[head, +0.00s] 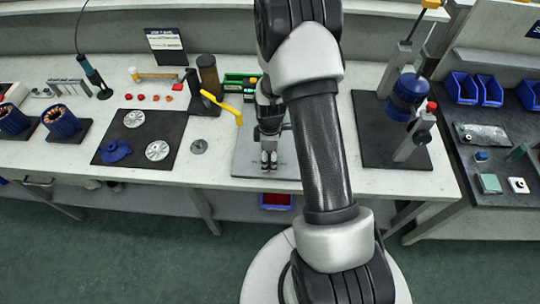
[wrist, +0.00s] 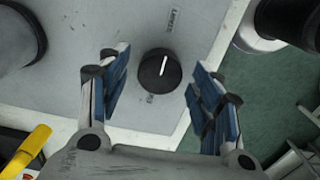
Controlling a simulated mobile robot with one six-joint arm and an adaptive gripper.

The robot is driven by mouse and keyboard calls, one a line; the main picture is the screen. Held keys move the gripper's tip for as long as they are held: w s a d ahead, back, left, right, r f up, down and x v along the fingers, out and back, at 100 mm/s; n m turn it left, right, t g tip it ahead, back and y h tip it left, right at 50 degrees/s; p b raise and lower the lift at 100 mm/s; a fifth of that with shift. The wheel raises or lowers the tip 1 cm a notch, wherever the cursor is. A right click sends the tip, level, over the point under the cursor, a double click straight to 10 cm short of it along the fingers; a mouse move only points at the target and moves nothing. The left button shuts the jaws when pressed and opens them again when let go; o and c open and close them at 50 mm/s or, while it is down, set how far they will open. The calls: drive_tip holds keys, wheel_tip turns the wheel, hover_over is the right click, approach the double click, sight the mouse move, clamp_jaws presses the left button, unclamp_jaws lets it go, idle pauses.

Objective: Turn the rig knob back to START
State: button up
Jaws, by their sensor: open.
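The rig knob (wrist: 159,70) is a round black knob with a white pointer line, set on a light grey plate (wrist: 80,85) with small printed labels. In the wrist view the pointer runs nearly along the picture's upright, tilted slightly right at its top. In the head view my gripper (head: 268,160) is over the grey plate (head: 245,158), and the knob is not discernible.
A yellow handle (head: 225,108) stands left of the plate, beside a dark cylinder (head: 208,72). A black mat (head: 140,125) with metal discs and a blue part lies farther left. A blue-bodied rig (head: 405,95) stands at right. The bench's front edge is close to the plate.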

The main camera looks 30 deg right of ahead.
wheel_tip(320, 180, up, 12)
idle(0.4)
idle(0.4)
